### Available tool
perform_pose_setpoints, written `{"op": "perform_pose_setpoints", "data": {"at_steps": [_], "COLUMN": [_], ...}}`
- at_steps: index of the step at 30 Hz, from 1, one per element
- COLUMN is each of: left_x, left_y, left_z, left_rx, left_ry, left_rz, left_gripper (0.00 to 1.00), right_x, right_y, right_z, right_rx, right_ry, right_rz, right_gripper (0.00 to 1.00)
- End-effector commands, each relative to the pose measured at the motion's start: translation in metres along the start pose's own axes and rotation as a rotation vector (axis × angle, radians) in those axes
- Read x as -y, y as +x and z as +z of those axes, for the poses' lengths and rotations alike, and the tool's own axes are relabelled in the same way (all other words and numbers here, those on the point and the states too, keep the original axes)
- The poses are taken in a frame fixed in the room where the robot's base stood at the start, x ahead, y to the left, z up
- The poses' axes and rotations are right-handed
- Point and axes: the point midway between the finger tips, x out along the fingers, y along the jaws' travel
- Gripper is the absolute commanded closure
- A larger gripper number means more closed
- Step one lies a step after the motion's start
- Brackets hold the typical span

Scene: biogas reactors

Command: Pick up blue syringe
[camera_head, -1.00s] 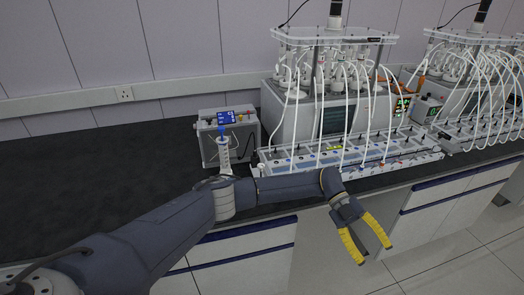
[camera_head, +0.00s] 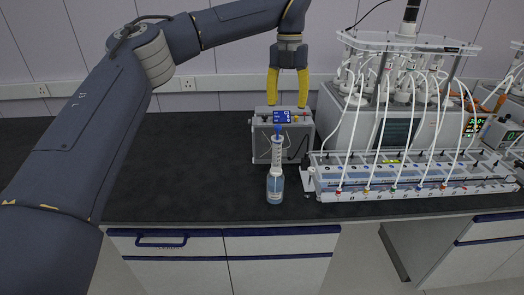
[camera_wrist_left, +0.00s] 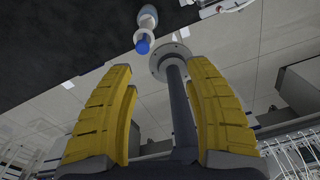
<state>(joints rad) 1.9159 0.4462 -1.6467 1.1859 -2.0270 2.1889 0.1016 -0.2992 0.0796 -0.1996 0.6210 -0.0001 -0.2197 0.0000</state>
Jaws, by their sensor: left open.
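The blue syringe (camera_head: 277,153) is a pale, upright tube with a blue top end. Its lower end is at the mouth of a bottle (camera_head: 275,189) with pale blue contents, on the dark bench near its front edge. My left gripper (camera_head: 288,104) has yellow fingers, points down, and is open and empty. In the head view it appears above and slightly right of the syringe's top, with a gap between them. In the left wrist view, the syringe's blue end (camera_wrist_left: 143,45) shows beyond the open fingers. My right gripper is out of view.
A grey box with a blue display (camera_head: 263,140) stands right behind the syringe. The bench (camera_head: 190,150) left of the syringe is clear.

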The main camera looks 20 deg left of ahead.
Motion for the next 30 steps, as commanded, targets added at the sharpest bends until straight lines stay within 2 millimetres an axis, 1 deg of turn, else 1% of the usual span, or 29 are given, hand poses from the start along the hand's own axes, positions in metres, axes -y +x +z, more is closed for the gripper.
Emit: {"op": "perform_pose_setpoints", "data": {"at_steps": [1, 3, 5, 7, 11, 18, 22, 25, 30], "left_x": [-0.005, -0.01, -0.013, -0.014, -0.015, -0.017, -0.017, -0.017, -0.018], "left_y": [-0.009, -0.016, -0.018, -0.015, 0.005, 0.049, 0.071, 0.083, 0.096], "left_z": [0.001, 0.001, 0.001, 0.002, 0.002, 0.004, 0.005, 0.006, 0.006], "left_rx": [0.017, 0.029, 0.035, 0.038, 0.036, 0.036, 0.037, 0.037, 0.039], "left_ry": [-0.006, -0.012, -0.015, -0.017, -0.016, -0.016, -0.017, -0.017, -0.018], "left_rz": [0.013, 0.024, 0.03, 0.033, 0.032, 0.032, 0.032, 0.031, 0.032], "left_gripper": [0.47, 0.47, 0.47, 0.47, 0.47, 0.47, 0.47, 0.47, 0.47], "right_x": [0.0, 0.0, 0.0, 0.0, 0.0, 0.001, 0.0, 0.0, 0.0], "right_y": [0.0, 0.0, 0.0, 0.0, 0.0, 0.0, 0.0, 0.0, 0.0], "right_z": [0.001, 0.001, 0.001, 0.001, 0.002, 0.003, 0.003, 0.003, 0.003], "right_rx": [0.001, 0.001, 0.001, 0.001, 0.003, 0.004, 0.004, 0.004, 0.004], "right_ry": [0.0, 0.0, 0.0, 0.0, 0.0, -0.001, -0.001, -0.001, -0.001], "right_rz": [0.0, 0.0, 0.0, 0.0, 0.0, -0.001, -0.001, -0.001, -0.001], "right_gripper": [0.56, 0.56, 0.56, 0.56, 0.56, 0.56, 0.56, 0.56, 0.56]}}
